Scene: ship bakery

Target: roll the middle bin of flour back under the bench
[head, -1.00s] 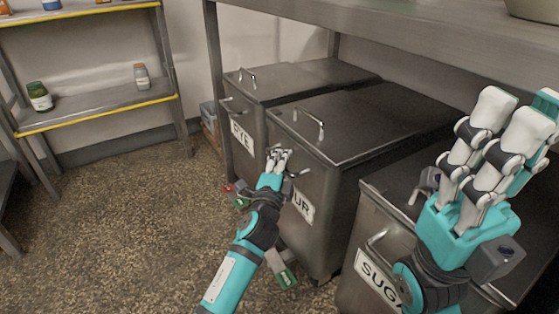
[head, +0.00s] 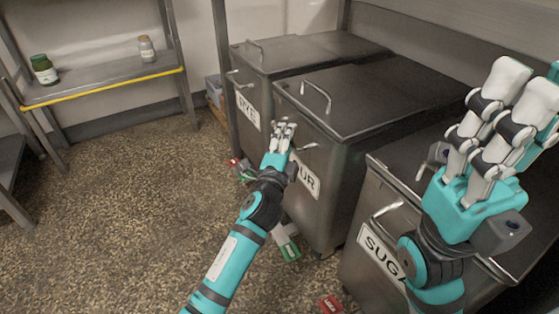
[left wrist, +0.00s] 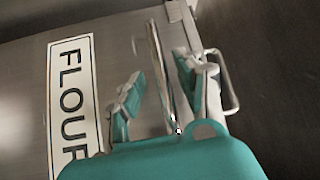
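The middle flour bin (head: 325,170) is a grey metal bin with a flat lid, a lid handle and a front handle. It stands between the rye bin (head: 241,75) and the sugar bin (head: 362,210), its front roughly in line with theirs. My left gripper (head: 282,133) is at its front, by the front handle. In the left wrist view, my fingers (left wrist: 160,90) are apart, with a thin bar of the handle (left wrist: 162,75) between them; contact is unclear. The FLOUR label (left wrist: 72,105) shows beside them. My right gripper (head: 515,105) is raised, open and empty, before the sugar bin.
The bench (head: 400,8) stands over the bins, with a leg (head: 220,60) beside the rye bin. Small red and green items (head: 287,243) lie on the floor by the flour bin; a red one (head: 332,304) lies nearer. A shelf rack (head: 105,80) stands at left. The floor between is clear.

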